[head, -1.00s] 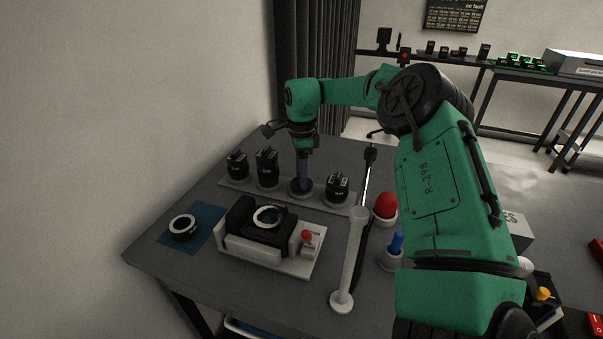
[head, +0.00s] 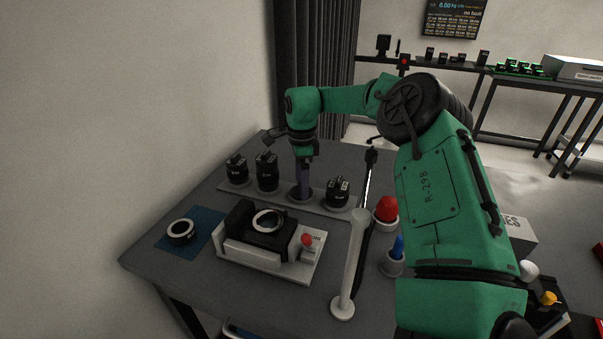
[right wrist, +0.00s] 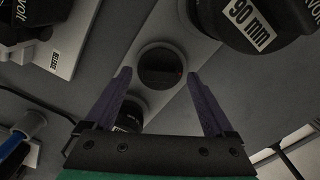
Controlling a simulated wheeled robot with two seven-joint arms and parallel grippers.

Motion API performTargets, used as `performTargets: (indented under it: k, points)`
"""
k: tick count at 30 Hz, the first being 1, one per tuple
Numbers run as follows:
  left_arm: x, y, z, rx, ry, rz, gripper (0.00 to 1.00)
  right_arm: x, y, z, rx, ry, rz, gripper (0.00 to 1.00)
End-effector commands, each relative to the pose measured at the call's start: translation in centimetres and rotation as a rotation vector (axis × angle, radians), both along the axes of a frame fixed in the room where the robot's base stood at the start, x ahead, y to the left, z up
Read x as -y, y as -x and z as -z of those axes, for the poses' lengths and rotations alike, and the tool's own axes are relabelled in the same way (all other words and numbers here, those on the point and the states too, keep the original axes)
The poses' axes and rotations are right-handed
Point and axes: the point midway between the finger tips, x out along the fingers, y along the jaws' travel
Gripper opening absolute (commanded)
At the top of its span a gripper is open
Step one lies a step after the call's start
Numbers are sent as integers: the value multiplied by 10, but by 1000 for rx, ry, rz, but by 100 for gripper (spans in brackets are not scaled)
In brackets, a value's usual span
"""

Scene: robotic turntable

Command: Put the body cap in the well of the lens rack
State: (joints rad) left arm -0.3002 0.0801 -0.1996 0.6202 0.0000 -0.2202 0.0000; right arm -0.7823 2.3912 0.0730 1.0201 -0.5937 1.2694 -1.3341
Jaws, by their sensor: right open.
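The lens rack (head: 318,207) is a pale strip holding several black lenses, one reading 90 mm (right wrist: 252,22) in the right wrist view. My right gripper (head: 302,194) points down over the rack, between lenses. In the right wrist view my right gripper (right wrist: 159,76) is open, its purple fingers apart. A dark round disc (right wrist: 160,67) shows between and beyond the fingertips, at the rack's well. It looks like the body cap, but I cannot tell whether it is seated or whether this is the bare well. My left gripper is out of view.
A camera body (head: 262,237) with an open mount sits in a white cradle beside a red button (head: 307,240). A white post (head: 349,270) and a red dome (head: 386,208) stand at right.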

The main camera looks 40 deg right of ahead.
Motion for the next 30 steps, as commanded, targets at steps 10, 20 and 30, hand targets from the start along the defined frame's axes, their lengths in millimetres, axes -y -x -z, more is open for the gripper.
performTargets:
  k: [10, 20, 30]
  points:
    - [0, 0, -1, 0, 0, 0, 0, 0, -1, -86, 7, 3, 0, 88]
    - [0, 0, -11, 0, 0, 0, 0, 0, 0, -143, 2, 1, 0, 88]
    - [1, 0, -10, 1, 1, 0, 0, 0, 0, -143, 1, 1, 0, 88]
